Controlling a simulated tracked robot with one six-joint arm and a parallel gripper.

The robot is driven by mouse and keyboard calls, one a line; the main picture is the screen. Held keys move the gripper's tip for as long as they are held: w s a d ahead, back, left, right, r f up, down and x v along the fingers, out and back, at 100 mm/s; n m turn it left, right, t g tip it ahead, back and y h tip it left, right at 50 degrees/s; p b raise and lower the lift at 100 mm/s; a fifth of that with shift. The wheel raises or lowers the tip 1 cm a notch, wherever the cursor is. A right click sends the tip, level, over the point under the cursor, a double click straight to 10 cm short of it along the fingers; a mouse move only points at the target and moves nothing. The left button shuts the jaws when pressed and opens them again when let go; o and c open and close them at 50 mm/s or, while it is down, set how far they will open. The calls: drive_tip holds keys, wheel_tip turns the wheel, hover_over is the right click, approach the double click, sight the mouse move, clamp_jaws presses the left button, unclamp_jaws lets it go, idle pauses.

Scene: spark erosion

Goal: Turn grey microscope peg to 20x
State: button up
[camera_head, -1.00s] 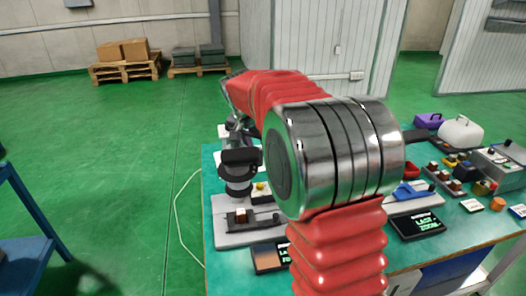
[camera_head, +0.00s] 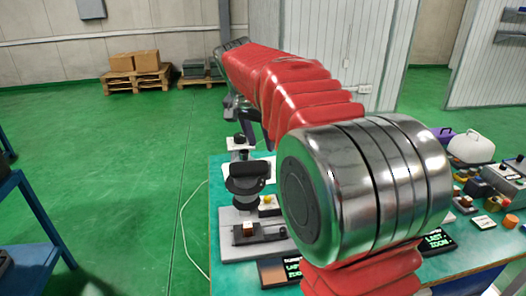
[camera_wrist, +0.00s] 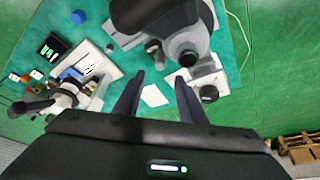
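A microscope with a dark body (camera_wrist: 185,45) stands just beyond my fingertips in the wrist view. Its dark head also shows in the head view (camera_head: 248,176), left of my arm. A small grey knob (camera_wrist: 153,46) shows on its left side; I cannot tell if it is the grey peg, nor read any 20x mark. My gripper (camera_wrist: 158,80) is open and empty, its two dark fingers apart above the bench. A second, pale microscope (camera_wrist: 65,95) is at left in the wrist view. My red arm hides much of the bench in the head view.
The green bench (camera_head: 222,258) carries black displays reading "LAST ZOOM" (camera_head: 437,243), a white-covered item (camera_head: 470,148) and several small parts at right. A blue rack (camera_head: 40,215) stands at left. Green floor between rack and bench is open. Boxes on a pallet (camera_head: 135,62) stand far back.

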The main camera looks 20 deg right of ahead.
drive_tip(key=shift+v, duration=1.1)
drive_tip(key=s+d+f+n+g, duration=0.1)
drive_tip(key=s+d, duration=0.1)
drive_tip(key=s, duration=1.6)
drive_tip(key=s+a+f+n+t+y, duration=0.3)
drive_tip(key=s+a+f+n, duration=0.6)
drive_tip(key=a, duration=0.5)
wheel_tip(320, 180, down, 3)
drive_tip(key=s+t, duration=0.1)
drive_tip(key=s, duration=0.1)
drive_tip(key=shift+s+r+n+y, duration=0.25)
drive_tip(key=shift+n+y, duration=0.05)
drive_tip(key=shift+n, duration=0.1)
